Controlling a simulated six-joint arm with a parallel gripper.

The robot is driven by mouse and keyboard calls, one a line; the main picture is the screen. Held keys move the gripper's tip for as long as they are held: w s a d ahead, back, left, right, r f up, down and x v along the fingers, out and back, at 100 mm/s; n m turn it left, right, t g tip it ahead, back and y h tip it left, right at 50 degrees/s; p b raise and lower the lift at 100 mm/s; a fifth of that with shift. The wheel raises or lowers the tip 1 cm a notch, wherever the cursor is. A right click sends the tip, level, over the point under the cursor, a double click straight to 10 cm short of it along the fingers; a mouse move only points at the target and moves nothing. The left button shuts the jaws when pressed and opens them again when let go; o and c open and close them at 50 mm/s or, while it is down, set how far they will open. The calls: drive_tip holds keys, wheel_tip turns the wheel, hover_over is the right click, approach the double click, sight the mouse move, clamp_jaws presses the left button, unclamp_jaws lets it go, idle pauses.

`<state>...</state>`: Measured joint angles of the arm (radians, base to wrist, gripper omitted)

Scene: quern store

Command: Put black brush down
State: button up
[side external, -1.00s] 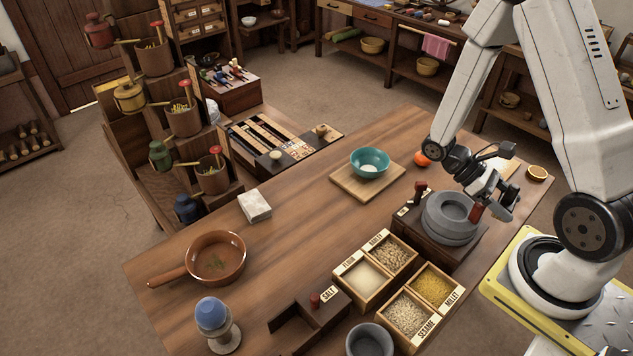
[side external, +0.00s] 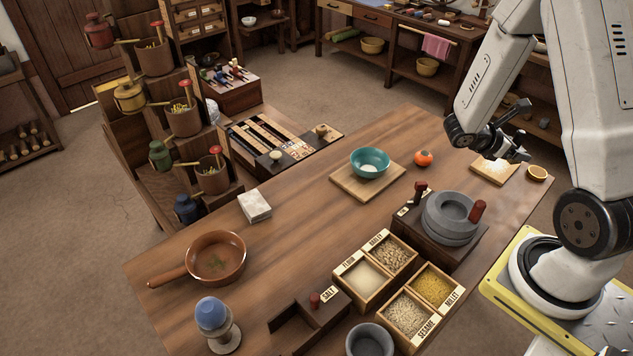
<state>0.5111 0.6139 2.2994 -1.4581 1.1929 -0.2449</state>
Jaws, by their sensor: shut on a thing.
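My gripper (side external: 518,154) is at the right end of the table, above and just behind a small pale board (side external: 492,172). It is shut on the black brush, which I cannot clearly tell apart from the dark gripper parts at this size. The gripper appears to be above the table surface, apart from the board. The grey stone quern (side external: 450,222) with its red-brown handle (side external: 477,211) stands on a dark wooden base to the front left of my gripper.
An orange fruit (side external: 423,158) and a halved citrus (side external: 537,173) flank the pale board. A teal bowl (side external: 370,161) sits on a wooden board to the left. Grain boxes (side external: 410,315) stand in front.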

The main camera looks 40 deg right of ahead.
drive_tip(key=shift+w+d+r+n+t+h, duration=0.3)
drive_tip(key=shift+w+d+n+t+h, duration=0.1)
drive_tip(key=shift+w+d+n+t, duration=0.45)
drive_tip(key=shift+d+f, duration=0.1)
drive_tip(key=shift+f, duration=0.25)
wheel_tip(320, 180, down, 10)
drive_tip(key=shift+f, duration=0.2)
drive_tip(key=w+d+f, duration=0.8)
drive_tip(key=w, duration=0.1)
drive_tip(key=shift+d+f, duration=0.15)
drive_tip(key=shift+d, duration=0.25)
drive_tip(key=shift+w+d+f, duration=0.3)
drive_tip(key=shift+d+f, duration=0.05)
drive_tip(key=shift+f, duration=0.25)
